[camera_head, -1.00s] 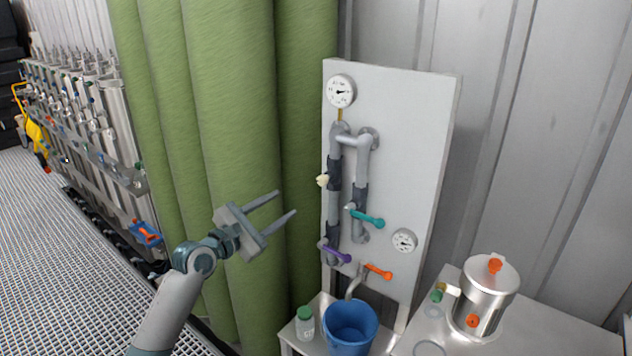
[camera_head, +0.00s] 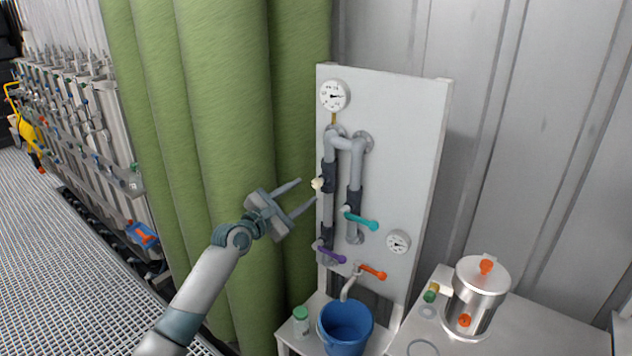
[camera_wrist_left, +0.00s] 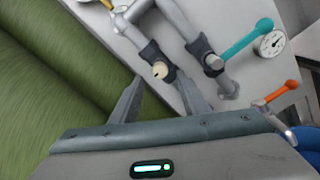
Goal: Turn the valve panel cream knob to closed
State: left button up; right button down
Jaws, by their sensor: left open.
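The valve panel (camera_head: 410,120) is a pale upright board with grey pipes. The cream knob (camera_head: 317,184) is small and round, on the left pipe's dark valve body; it also shows in the left wrist view (camera_wrist_left: 160,70). My left gripper (camera_head: 307,190) is open and empty, just left of the knob, with its fingertips pointing at it. In the left wrist view the knob shows beyond and between the two fingers (camera_wrist_left: 160,92), apart from them as far as I can tell. My right gripper is not in view.
A teal lever (camera_head: 361,219), a purple lever (camera_head: 330,254) and an orange lever (camera_head: 372,271) sit nearby on the panel. A blue bucket (camera_head: 345,328) stands below. Green rolls (camera_head: 225,130) stand at the left, close behind my gripper. A metal canister (camera_head: 477,298) is at the right.

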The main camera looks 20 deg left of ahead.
aim_at(315, 185)
pick_arm(q)
jog(key=shift+x, duration=3.55)
jog(key=shift+f, duration=0.1)
jog(key=c, duration=1.1)
